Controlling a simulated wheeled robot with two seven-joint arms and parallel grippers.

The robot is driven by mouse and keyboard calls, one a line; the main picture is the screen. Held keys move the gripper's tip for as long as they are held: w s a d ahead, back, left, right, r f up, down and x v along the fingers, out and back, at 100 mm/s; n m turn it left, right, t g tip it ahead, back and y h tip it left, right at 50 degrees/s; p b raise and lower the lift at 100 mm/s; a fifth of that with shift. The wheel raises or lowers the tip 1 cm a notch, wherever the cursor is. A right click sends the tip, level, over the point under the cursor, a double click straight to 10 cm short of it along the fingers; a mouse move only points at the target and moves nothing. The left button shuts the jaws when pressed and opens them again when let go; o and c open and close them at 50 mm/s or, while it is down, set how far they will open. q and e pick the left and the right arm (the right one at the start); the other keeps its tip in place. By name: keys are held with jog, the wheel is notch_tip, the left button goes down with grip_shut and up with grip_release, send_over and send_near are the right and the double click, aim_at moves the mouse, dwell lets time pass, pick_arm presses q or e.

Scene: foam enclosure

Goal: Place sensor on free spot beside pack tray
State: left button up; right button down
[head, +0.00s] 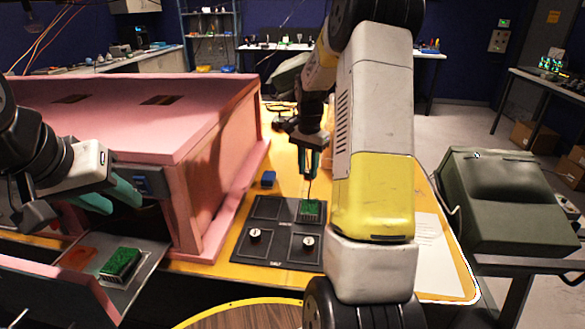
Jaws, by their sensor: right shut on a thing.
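A black tray (271,225) with square compartments lies on the yellow table. A green-topped block (311,207) is at its far right compartment, and two round pieces with pale tops (254,234) (308,242) sit in the near ones. The far left compartment looks empty. My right gripper (310,172) points down above the green-topped block, shut on a thin dark piece that reaches toward it; I cannot tell whether they are joined. My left gripper (117,199) is at the pink enclosure's front opening, its teal fingers apart and empty. I cannot tell which piece is the sensor.
The pink foam enclosure (215,150) stands left of the tray. A second green-topped block (120,264) lies on a grey plate (146,262) at its front. A small blue box (268,179) lies behind the tray. Papers (432,245) lie right; a green case (510,200) stands beyond.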

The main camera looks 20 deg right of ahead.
jog(key=shift+w+d+f, duration=0.1)
jog(key=shift+w+d, duration=0.25)
jog(key=shift+w, duration=0.2)
jog(key=shift+w+d+f, duration=0.1)
jog(key=shift+w+d, duration=0.2)
jog(key=shift+w, duration=0.25)
jog(key=shift+f, duration=1.65)
jog(key=shift+f, duration=0.1)
jog(key=c, duration=1.1)
grip_release()
